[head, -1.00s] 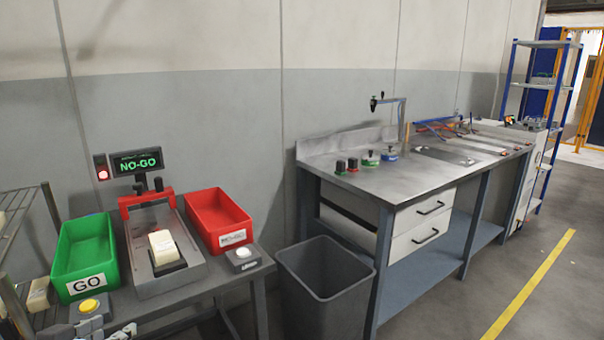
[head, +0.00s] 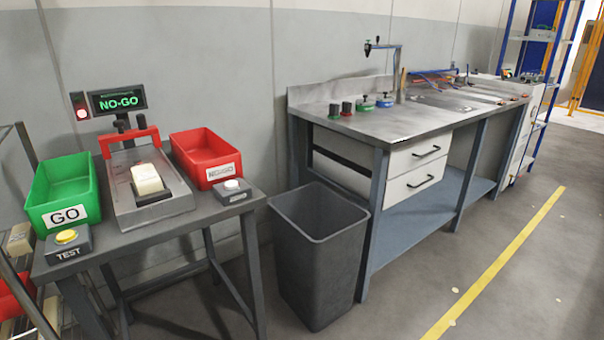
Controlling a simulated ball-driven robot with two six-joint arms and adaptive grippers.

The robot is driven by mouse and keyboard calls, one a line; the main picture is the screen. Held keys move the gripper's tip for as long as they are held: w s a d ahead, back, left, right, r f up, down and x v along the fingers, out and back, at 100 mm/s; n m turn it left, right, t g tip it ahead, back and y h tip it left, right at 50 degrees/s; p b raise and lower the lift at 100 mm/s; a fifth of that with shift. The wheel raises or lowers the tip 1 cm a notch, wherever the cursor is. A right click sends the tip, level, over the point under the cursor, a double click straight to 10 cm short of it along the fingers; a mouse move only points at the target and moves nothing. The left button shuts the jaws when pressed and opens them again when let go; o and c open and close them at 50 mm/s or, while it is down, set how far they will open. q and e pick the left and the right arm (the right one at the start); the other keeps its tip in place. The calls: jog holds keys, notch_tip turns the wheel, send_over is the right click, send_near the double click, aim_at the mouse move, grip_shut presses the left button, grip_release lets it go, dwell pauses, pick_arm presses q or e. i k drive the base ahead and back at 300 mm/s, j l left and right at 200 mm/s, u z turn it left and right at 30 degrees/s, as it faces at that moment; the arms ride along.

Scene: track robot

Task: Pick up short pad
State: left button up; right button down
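A cream pad (head: 147,180) rests on the dark seat of the grey test fixture (head: 158,213), in front of its red clamp. Other cream pads (head: 19,240) are partly visible on the rack at the left edge. I cannot tell from the frames which pad is the short one. The display (head: 118,101) above the fixture reads NO-GO, and a red lamp (head: 82,113) beside it is lit. Neither of my grippers is in view.
A green GO bin (head: 66,216) and a red NO-GO bin (head: 222,174) flank the fixture. A yellow TEST button (head: 67,237) and a white button (head: 232,185) sit in front. A grey waste bin (head: 318,260) stands between this table and the workbench (head: 395,123).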

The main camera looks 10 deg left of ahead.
aim_at(146, 180)
jog(key=u, duration=1.4)
